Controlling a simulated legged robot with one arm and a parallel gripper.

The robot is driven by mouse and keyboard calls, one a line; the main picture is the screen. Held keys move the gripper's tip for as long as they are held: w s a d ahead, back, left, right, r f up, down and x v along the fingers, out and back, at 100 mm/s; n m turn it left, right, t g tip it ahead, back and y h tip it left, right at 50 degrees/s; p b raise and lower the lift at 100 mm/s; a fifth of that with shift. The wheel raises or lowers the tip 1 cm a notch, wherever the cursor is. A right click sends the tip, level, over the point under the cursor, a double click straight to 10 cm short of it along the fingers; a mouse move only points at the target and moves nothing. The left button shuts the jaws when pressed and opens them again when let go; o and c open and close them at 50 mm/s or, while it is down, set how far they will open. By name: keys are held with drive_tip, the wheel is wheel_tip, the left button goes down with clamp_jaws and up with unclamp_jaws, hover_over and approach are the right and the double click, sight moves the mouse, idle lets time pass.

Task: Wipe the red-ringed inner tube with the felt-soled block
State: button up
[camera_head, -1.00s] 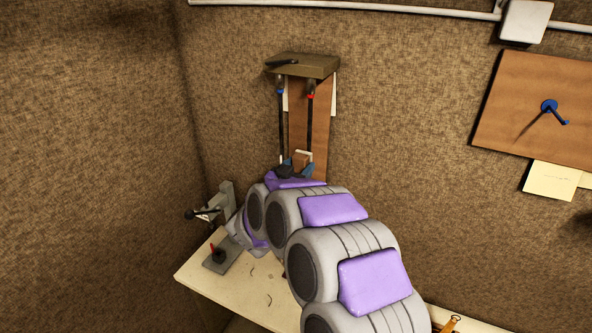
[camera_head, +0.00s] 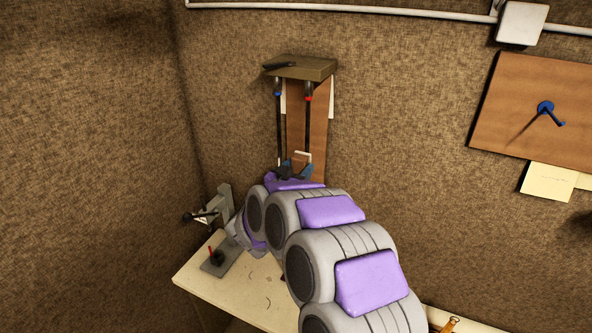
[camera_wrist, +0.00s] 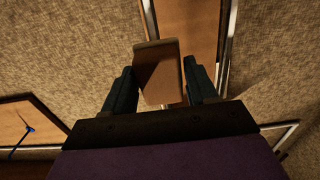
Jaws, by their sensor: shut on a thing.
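The red-ringed inner tube (camera_head: 308,120) hangs upright under a shelf, in front of a brown board; its red ring is near the top. A blue-ringed tube (camera_head: 279,122) hangs to its left. My gripper (camera_head: 295,170) is at the lower ends of the tubes, shut on the felt-soled block (camera_head: 302,157). The wrist view shows the brown block (camera_wrist: 157,70) between the two fingers of my gripper (camera_wrist: 160,85). The block overlaps the red-ringed tube's lower part in the head view. I cannot tell whether its felt touches the tube.
The shelf (camera_head: 300,68) juts out above the tubes with a dark tool on it. A pale bench (camera_head: 255,295) lies below, with a grey clamp-like fixture (camera_head: 225,205) and a red-handled device (camera_head: 217,258). A board with a blue hook (camera_head: 530,110) is on the right wall.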

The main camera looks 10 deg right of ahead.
sight(299, 157)
drive_tip(key=shift+w+d, duration=0.4)
drive_tip(key=shift+w, duration=0.1)
drive_tip(key=shift+r, duration=0.1)
drive_tip(key=shift+s+a+r, duration=0.1)
drive_tip(key=shift+r, duration=1.85)
drive_tip(key=shift+f+b, duration=0.7)
drive_tip(key=shift+f, duration=1.35)
